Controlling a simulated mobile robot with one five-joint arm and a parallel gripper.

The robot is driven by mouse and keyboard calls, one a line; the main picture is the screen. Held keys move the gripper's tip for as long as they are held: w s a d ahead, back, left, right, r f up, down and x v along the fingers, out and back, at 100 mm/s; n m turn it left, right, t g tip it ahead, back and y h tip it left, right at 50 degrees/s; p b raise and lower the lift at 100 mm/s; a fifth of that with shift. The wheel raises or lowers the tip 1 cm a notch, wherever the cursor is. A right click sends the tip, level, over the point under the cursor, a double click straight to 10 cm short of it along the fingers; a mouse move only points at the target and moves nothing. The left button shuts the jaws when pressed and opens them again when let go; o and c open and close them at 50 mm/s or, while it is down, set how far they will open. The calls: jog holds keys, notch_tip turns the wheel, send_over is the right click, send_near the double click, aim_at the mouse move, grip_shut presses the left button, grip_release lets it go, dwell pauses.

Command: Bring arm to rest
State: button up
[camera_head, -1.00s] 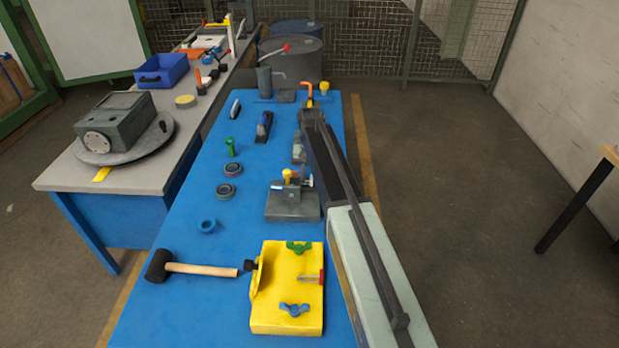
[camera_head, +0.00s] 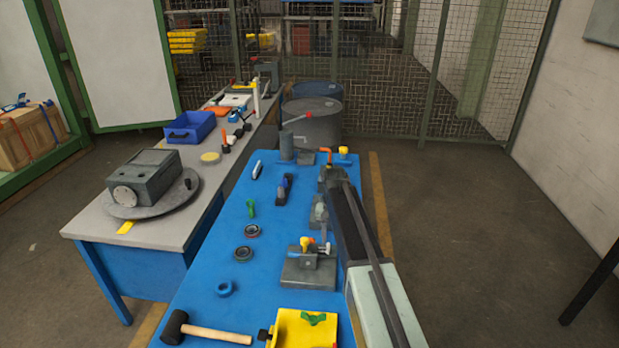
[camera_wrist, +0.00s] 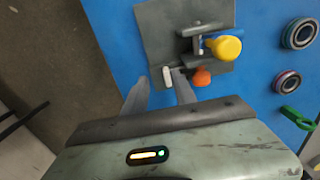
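My arm (camera_head: 355,220) reaches forward along the right side of the blue table. In the wrist view my gripper (camera_wrist: 161,78) has its two grey fingers apart with a visible gap. The fingers are beside a grey fixture (camera_wrist: 165,35) that has a yellow knob (camera_wrist: 222,47), an orange knob (camera_wrist: 201,77) and a short white pin (camera_wrist: 168,77). The pin shows in the gap between the fingertips; I cannot tell whether they touch it. In the head view the fixture (camera_head: 305,275) stands on the table below the arm's far end, and the fingers are hard to make out.
A grey bench (camera_head: 95,220) stands left.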

jog(key=s+d+f+n+b, duration=0.1)
jog(key=s+f+n, duration=0.1)
jog(key=s, duration=2.2)
jog(key=shift+s+d, duration=0.35)
jog(key=shift+s, duration=0.05)
dwell(1.0)
